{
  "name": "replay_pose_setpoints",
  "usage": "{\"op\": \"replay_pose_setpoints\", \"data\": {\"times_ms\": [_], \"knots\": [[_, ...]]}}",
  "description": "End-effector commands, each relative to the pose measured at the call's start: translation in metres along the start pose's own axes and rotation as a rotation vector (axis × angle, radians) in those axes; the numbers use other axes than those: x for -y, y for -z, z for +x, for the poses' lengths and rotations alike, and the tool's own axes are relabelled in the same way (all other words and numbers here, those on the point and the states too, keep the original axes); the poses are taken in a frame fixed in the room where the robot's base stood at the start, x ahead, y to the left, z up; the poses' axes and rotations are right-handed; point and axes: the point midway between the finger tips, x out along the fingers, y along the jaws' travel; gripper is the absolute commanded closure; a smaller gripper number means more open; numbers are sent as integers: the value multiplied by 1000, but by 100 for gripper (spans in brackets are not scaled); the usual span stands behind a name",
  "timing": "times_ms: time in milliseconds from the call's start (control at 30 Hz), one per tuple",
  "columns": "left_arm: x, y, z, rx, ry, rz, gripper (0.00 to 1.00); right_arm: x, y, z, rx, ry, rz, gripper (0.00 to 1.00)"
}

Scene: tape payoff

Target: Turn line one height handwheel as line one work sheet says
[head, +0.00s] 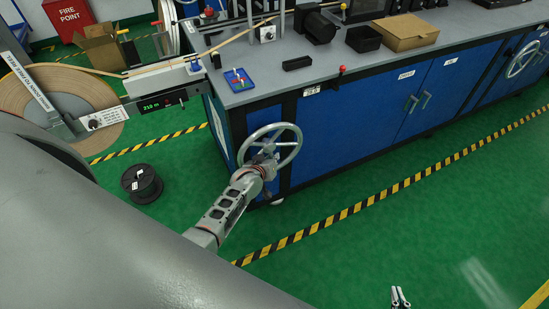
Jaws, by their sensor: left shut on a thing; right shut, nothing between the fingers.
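A grey spoked handwheel (299,142) stands at the near left corner of the blue bench. My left gripper (266,157) is at its near side, shut on the handwheel. Whether the fingers hold the rim or a crank handle is hard to tell, as the gripper covers that part. My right gripper (400,296) is shut and empty at the bottom edge, over the floor and far from the wheel. A white sheet (217,122) hangs on the bench's left end, too small to read. A second handwheel (523,59) is at the far right.
The blue bench (340,130) carries a brown box (405,32), black bins and a blue tray (239,79). A large tape reel (58,98) and a green "210 mm" display (162,103) are left. A black spool (142,184) lies on the floor. Floor right of my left arm is clear.

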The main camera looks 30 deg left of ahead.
Motion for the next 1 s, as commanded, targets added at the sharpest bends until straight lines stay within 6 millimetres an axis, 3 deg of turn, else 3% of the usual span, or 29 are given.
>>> {"op": "replay_pose_setpoints", "data": {"times_ms": [300,333,400,767,1000], "knots": [[0,-2,0,4,1,0,100,0,0,0,-1,-1,-1,100],[0,-2,0,4,1,0,85,0,0,0,-1,-1,-1,100],[0,-2,0,4,0,0,72,0,0,0,-1,-1,-1,100],[0,-1,-1,1,0,0,72,-2,-3,1,5,-1,-6,100],[0,-1,-19,1,-1,-1,72,-1,-2,0,3,-1,-3,100]]}}
